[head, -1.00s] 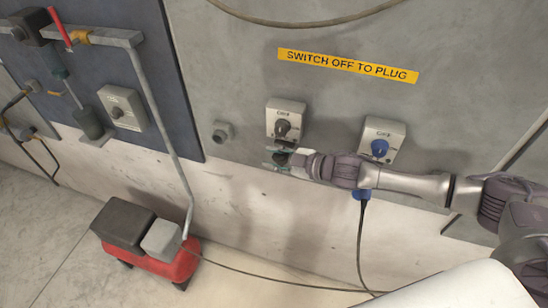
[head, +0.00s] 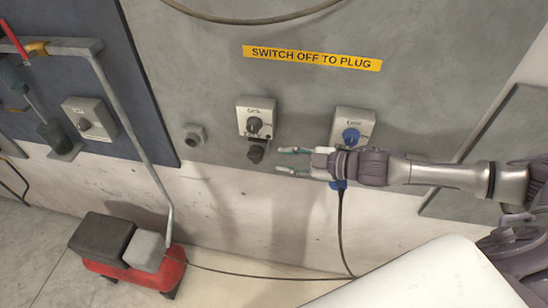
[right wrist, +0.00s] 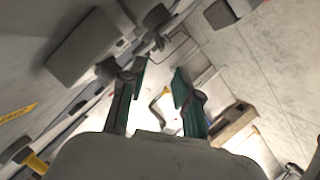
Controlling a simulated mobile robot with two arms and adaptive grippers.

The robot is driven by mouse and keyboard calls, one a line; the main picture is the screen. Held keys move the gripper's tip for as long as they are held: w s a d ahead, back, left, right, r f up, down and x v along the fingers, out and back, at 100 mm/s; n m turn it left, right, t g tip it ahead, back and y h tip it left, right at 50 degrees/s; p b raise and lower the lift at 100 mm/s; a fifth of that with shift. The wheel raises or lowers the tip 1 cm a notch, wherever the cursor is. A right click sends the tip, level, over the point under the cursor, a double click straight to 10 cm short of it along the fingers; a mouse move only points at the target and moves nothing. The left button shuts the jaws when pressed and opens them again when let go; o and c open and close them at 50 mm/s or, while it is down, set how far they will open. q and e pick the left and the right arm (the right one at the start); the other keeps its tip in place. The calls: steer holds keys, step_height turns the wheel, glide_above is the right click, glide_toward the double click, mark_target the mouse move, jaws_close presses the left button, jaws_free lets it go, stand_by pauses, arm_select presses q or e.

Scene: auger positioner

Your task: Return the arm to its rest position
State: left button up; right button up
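My right arm comes in from the right in the head view. Its gripper (head: 282,161) points left with its two fingers apart and nothing between them. The fingertips are just right of the dark socket (head: 256,152) below the black-knob switch box (head: 255,118), with a gap visible in the picture. The right wrist view also shows the fingers of this gripper (right wrist: 160,84) spread and empty. Behind the gripper, the blue-knob switch box (head: 354,126) is on the wall, and a blue plug (head: 338,185) with a hanging cable is partly hidden by it. My left gripper is not in view.
A yellow sign (head: 312,58) reads "SWITCH OFF TO PLUG". A small grey fitting (head: 194,135) sits left of the boxes. A red and grey machine (head: 128,250) stands on the floor at lower left, with a cable trailing right.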

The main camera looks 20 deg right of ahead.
steer(key=shift+s+d, duration=0.1)
steer(key=shift+s, duration=0.05)
stand_by(0.3)
steer(key=s+a+f+m+h, duration=0.1)
steer(key=s+a+f+m, duration=0.1)
steer(key=a, duration=0.3)
steer(key=s+a+f+m+h, duration=0.2)
steer(key=s+a+m, duration=0.1)
steer(key=a, duration=0.3)
steer(key=s+d+f+m+g+h, duration=0.3)
steer(key=s+d+m, duration=0.1)
steer(key=s, duration=0.5)
steer(key=s+d+f+m+g+h, duration=0.3)
steer(key=s+d+m+g, duration=0.15)
steer(key=s, duration=0.45)
step_height(320, 180, down, 34)
steer(key=s+b, duration=0.2)
steer(key=b, duration=0.6)
steer(key=s+d+f+g+b, duration=0.1)
steer(key=s+f+b, duration=0.2)
steer(key=s+f, duration=0.5)
steer(key=s+d+f+g+b, duration=0.1)
steer(key=s+d+f+b, duration=0.1)
steer(key=s+f, duration=0.6)
step_height(320, 180, down, 7)
steer(key=shift+s+r+h+b, duration=0.15)
steer(key=shift+h+b, duration=0.15)
steer(key=shift+b, duration=0.45)
